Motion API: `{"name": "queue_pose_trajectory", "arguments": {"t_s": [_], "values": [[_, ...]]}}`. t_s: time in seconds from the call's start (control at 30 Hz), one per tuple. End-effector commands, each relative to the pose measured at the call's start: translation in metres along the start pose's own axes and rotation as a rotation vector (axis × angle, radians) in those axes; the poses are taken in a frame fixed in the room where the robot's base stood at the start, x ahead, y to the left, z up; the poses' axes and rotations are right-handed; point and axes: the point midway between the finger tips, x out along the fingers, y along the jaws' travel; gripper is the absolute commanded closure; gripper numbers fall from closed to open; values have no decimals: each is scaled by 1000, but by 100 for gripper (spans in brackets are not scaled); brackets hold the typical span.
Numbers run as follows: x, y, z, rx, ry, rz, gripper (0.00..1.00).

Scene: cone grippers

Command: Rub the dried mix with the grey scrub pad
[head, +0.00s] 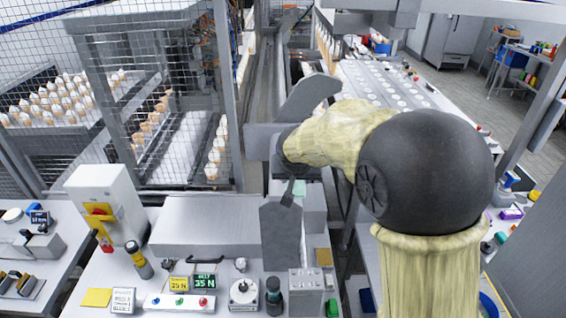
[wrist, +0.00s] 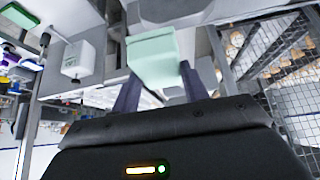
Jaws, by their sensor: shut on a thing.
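My gripper (wrist: 157,88) shows in the wrist view with its two dark fingers shut on a pale green block (wrist: 152,58). In the head view the block (head: 299,188) is a small pale patch below my wrist, near the middle of the picture. It looks green, not grey, and I cannot tell whether it is the scrub pad or part of it. I cannot make out any dried mix in either view. My arm, in a cream sleeve with a dark round joint, covers much of the head view's right half.
An upright grey plate (head: 281,236) stands below my gripper. Wire mesh cages (head: 178,100) with cones are behind left; a perforated conveyor (head: 385,88) is behind right.

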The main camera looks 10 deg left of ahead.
Motion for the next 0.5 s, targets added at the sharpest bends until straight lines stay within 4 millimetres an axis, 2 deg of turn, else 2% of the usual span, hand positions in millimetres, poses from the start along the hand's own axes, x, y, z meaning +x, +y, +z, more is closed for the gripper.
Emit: {"name": "queue_pose_trajectory", "arguments": {"t_s": [0.27,0.5], "values": [[54,54,49,31,-16,17,77],[119,123,112,75,-26,37,77]]}}
